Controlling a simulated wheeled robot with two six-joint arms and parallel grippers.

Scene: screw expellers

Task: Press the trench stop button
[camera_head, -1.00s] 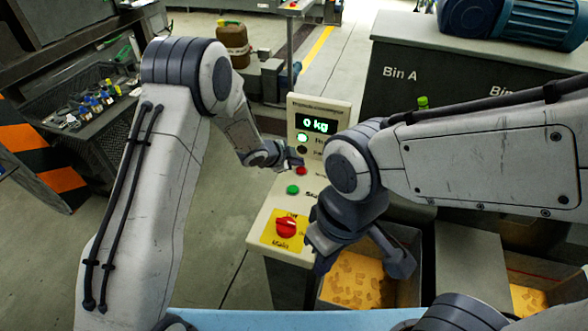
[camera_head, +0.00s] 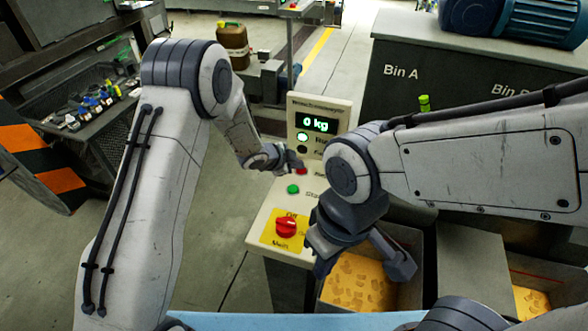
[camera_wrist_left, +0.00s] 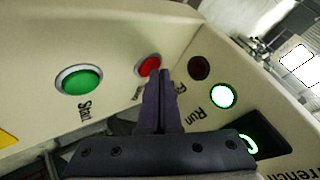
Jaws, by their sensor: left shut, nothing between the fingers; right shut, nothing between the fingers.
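The red stop button (camera_head: 302,171) sits on the cream control panel (camera_head: 268,208), above the green start button (camera_head: 293,189). My left gripper (camera_head: 297,163) is shut and empty, with its tips right at the red button. In the left wrist view the shut fingers (camera_wrist_left: 161,78) overlap the right edge of the red button (camera_wrist_left: 147,66); I cannot tell whether they touch it. The green button (camera_wrist_left: 79,80) is to the left there. The run lamp (camera_wrist_left: 223,96) is lit and the lamp beside it (camera_wrist_left: 199,68) is dark. My right gripper (camera_head: 401,265) is shut and empty, low over the bin area.
A red main switch (camera_head: 286,226) on a yellow plate is at the panel's near end. The display (camera_head: 315,122) reads 0 kg. An open bin (camera_head: 412,290) with orange pieces stands to the right. A dark crate (camera_head: 105,150) stands at the left.

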